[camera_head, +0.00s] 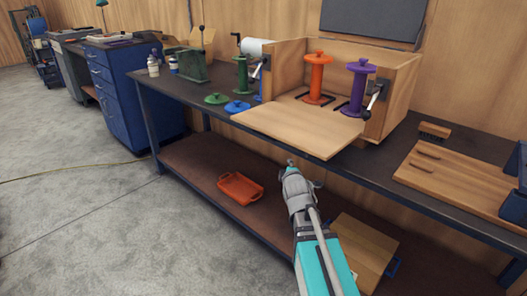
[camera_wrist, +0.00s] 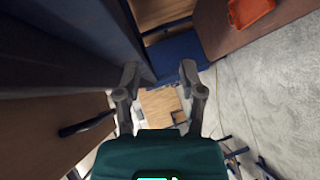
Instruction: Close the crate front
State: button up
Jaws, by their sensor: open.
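The wooden crate (camera_head: 397,82) stands on the dark workbench against the wall. Its front panel (camera_head: 300,125) is folded down flat and reaches out over the bench's front edge. An orange spool (camera_head: 317,78) and a purple spool (camera_head: 357,88) stand upright in the crate. My gripper (camera_head: 291,163) is just below and in front of the panel's near edge, apart from it as far as I can see. In the wrist view my gripper (camera_wrist: 159,74) shows two spread fingers with nothing between them. A brown surface at lower left there cannot be identified surely.
An orange tray (camera_head: 240,187) lies on the lower shelf (camera_head: 195,160); it also shows in the wrist view (camera_wrist: 248,11). Green and blue spool parts (camera_head: 237,106) lie left of the panel. A wooden board (camera_head: 450,183) lies on the bench at right. The floor at left is open.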

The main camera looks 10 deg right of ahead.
aim_at(265, 137)
jog(key=a+n+t+y+b, duration=0.1)
jog(key=n+t+y+b, duration=0.2)
jog(key=n, duration=0.4)
jog(key=s+a+n+t+y+b, duration=0.1)
jog(key=n+t+y+b, duration=0.2)
jog(key=n+y+b, duration=0.2)
jog(key=s+a+n+t+y+b, duration=0.1)
jog(key=n+t+y+b, duration=0.2)
jog(key=n+b, duration=0.4)
jog(key=shift+s+a+r+n+y, duration=0.15)
jog(key=shift+n+y, duration=0.3)
jog(key=shift+n, duration=0.55)
jog(key=shift+s+a+r+n+y, duration=0.1)
jog(key=shift+n+y, duration=0.35)
jog(key=shift+n, duration=0.55)
jog(key=shift+w+r, duration=0.1)
jog(key=p+x, duration=0.9)
jog(key=x, duration=0.4)
jog(key=shift+d+r, duration=0.1)
jog(key=shift+r, duration=0.3)
